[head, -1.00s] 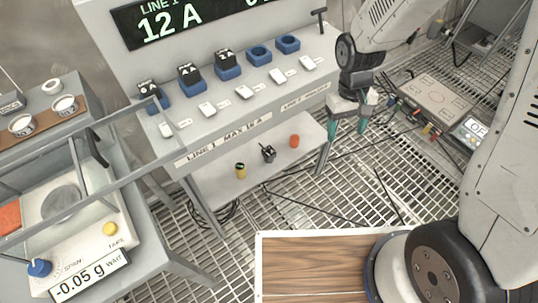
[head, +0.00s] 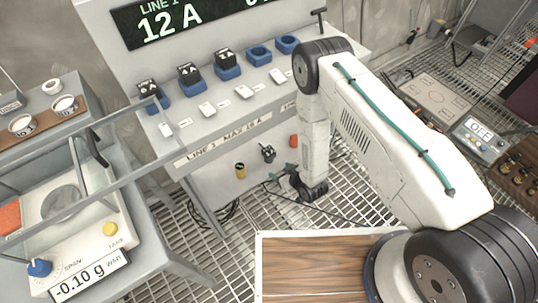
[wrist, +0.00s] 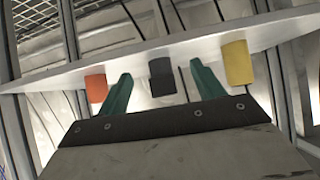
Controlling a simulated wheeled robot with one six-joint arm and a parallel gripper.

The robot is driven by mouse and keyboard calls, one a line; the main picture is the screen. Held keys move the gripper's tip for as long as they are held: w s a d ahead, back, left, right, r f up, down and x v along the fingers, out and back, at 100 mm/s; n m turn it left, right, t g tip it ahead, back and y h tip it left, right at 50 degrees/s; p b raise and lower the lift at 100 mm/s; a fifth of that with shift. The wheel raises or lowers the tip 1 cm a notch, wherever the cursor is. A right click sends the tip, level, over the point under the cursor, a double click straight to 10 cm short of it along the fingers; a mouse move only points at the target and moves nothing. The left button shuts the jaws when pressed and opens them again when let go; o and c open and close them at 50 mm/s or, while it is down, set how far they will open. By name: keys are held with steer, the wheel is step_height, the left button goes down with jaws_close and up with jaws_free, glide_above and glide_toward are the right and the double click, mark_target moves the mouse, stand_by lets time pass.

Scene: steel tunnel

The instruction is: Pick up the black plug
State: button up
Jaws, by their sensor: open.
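The black plug (head: 267,153) is on the low shelf under the console, between a yellow piece (head: 241,170) and an orange-red piece (head: 293,141). My gripper (head: 281,174) is low in front of that shelf, its teal fingers pointing toward it. In the wrist view the black plug (wrist: 162,77) appears between the two open fingers (wrist: 161,84), with the orange-red piece (wrist: 96,88) to the left and the yellow piece (wrist: 237,62) to the right. The gripper is empty; whether the fingers reach around the plug in depth, I cannot tell.
Above, the console carries a row of blue sockets (head: 259,54), some with black blocks in them, and white switches (head: 207,109). A balance (head: 90,287) stands at left. A wooden board (head: 310,268) is in front. The grating floor around the shelf holds cables.

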mark_target(272, 154)
steer(key=w+r, duration=0.1)
steer(key=w+a+r+t, duration=0.1)
steer(key=r+t+y, duration=0.1)
steer(key=shift+w+a+r, duration=0.25)
steer(key=shift+w+r, duration=0.1)
steer(key=shift+w, duration=0.05)
steer(key=x, duration=0.7)
steer(key=shift+w+r, duration=0.2)
steer(key=shift+w, duration=0.15)
steer(key=c, duration=1.1)
